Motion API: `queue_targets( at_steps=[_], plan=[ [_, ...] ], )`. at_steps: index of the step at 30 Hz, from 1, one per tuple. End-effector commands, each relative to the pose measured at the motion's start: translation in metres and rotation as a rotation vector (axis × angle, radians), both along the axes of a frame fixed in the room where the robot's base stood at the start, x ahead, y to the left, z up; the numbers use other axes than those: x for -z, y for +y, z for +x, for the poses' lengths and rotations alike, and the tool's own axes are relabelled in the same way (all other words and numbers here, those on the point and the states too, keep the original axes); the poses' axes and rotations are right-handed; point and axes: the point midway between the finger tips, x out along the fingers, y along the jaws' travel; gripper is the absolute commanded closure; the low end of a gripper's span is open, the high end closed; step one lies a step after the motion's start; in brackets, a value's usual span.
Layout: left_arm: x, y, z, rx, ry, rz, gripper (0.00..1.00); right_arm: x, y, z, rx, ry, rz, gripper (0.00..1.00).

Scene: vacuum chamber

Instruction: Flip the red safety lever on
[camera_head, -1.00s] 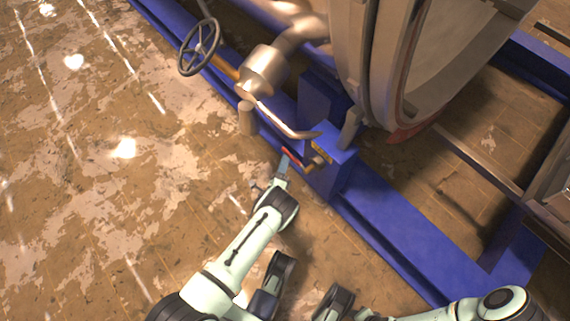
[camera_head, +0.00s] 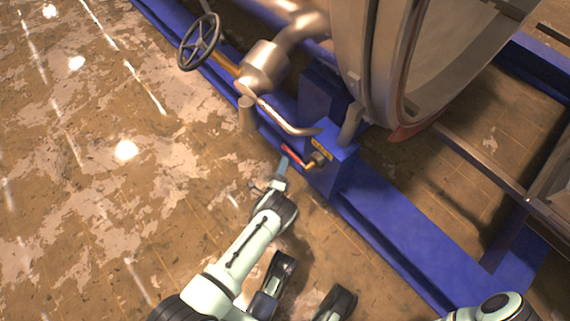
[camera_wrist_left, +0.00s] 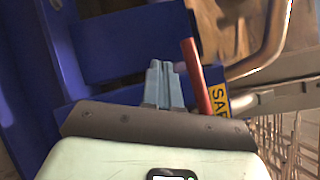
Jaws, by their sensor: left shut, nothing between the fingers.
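The red safety lever (camera_head: 292,155) is a thin red handle with a yellow end at a round fitting on the side of a blue box (camera_head: 336,155). In the head view it slants from upper left to lower right. My left gripper (camera_head: 283,161) is shut and empty, its tips close beside the lever's free end. In the left wrist view the red lever (camera_wrist_left: 195,75) stands just right of the shut grey fingers (camera_wrist_left: 162,68). I cannot tell whether they touch. My right gripper is not clearly in view.
A blue frame beam (camera_head: 400,235) runs below the big round chamber (camera_head: 365,60). A bent metal pipe (camera_head: 290,122) passes just above the lever. A dark handwheel (camera_head: 200,42) stands at upper left. The floor at left is clear. A yellow label (camera_wrist_left: 220,98) shows beside the lever.

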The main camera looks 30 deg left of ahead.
Motion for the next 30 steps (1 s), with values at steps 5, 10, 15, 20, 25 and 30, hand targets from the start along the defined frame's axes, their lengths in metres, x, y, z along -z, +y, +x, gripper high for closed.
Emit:
queue_targets(
  at_steps=[5,10,15,20,25,30],
  plan=[
    [0.034,0.014,-0.037,-0.004,0.013,0.000,1.00,-0.007,0.002,0.016,-0.006,-0.052,-0.003,0.57],
    [0.054,0.023,-0.065,-0.004,0.010,0.000,1.00,-0.011,0.002,0.025,-0.009,-0.080,-0.006,0.57],
    [0.066,0.028,-0.082,-0.003,0.008,0.001,1.00,-0.013,0.003,0.029,-0.011,-0.094,-0.007,0.57],
    [0.069,0.030,-0.087,-0.004,0.006,0.000,1.00,-0.013,0.003,0.030,-0.011,-0.099,-0.007,0.57],
    [0.069,0.030,-0.087,-0.004,0.006,0.000,1.00,-0.013,0.003,0.031,-0.011,-0.099,-0.007,0.57],
    [0.069,0.030,-0.087,-0.003,0.007,0.000,1.00,-0.013,0.003,0.030,-0.011,-0.099,-0.007,0.57]
  ],
)
